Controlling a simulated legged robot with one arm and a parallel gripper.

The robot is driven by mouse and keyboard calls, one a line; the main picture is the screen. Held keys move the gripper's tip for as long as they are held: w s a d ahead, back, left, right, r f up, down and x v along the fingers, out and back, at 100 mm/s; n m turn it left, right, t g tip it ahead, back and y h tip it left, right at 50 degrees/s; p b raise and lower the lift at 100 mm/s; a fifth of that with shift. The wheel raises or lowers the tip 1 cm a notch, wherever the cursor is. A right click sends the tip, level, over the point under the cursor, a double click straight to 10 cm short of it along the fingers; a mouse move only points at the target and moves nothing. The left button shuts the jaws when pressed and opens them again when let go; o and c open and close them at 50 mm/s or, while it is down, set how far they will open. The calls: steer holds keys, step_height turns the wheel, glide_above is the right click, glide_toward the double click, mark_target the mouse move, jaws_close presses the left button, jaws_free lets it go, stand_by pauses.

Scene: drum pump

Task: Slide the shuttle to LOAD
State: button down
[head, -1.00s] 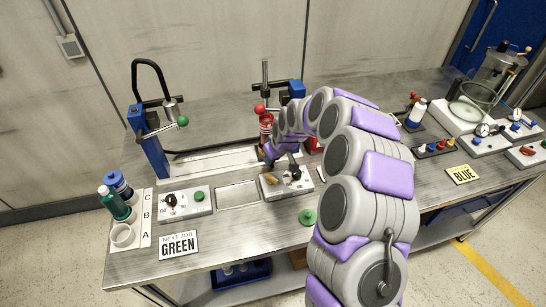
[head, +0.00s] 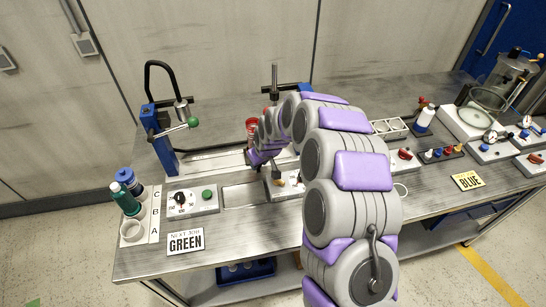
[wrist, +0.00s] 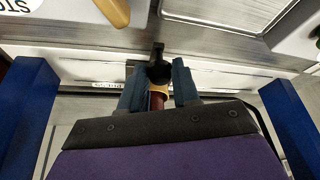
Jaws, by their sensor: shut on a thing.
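My gripper (head: 254,160) is at the silver rail (head: 205,162) at the back of the bench, its tips partly hidden by my arm. In the wrist view, my gripper's blue fingers (wrist: 158,88) are closed around a small post with a black knob (wrist: 159,70) and a red and yellow part (wrist: 157,97) below it; this seems to be the shuttle's handle. A red vessel (head: 252,128) stands just behind my gripper, seemingly on the shuttle. The shuttle body is mostly hidden. The rail's lettering is too small to read.
A blue press post (head: 158,142) with a green-knobbed lever (head: 193,122) stands at the rail's left end. A control box (head: 192,199) and a shallow tray (head: 240,194) lie in front of the rail. Bottles (head: 122,200) stand at far left.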

steer(key=a, duration=0.2)
steer(key=s+a+p, duration=0.1)
steer(key=a, duration=0.3)
steer(key=shift+s+a+r, duration=0.1)
steer(key=shift+s+a, duration=0.15)
steer(key=shift+s, duration=0.15)
steer(key=c, duration=0.8)
jaws_free()
steer(key=shift+d, duration=0.1)
steer(key=p+v, duration=0.3)
steer(key=v, duration=1.4)
steer(key=shift+s, duration=0.15)
